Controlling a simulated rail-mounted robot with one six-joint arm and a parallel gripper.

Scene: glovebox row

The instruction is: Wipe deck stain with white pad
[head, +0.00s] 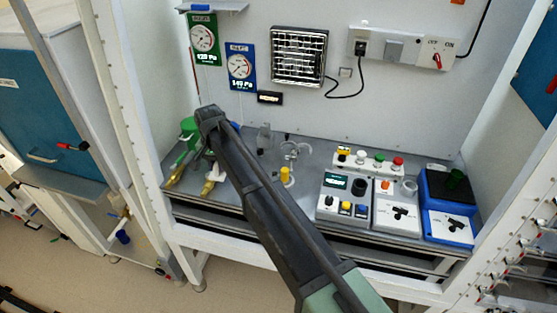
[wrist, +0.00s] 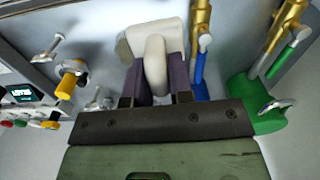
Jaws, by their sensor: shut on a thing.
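The white pad (wrist: 135,45) has a rounded, loop-like handle. My gripper (wrist: 160,80) is shut on this handle with its dark purple fingers on either side. In the head view the pad (head: 214,175) shows as a small white patch below the end of my arm, low over the left part of the grey deck (head: 232,195). I cannot tell whether the pad touches the deck. I see no deck stain in either view; my arm and the pad hide part of the deck.
Brass valves with a blue handle (wrist: 201,87) and a green handle (wrist: 281,62) stand close right of the pad in the wrist view. A yellow-knobbed fitting (head: 285,174) and a clamp stand (head: 291,150) are mid-deck. Control boxes (head: 345,197) fill the right side.

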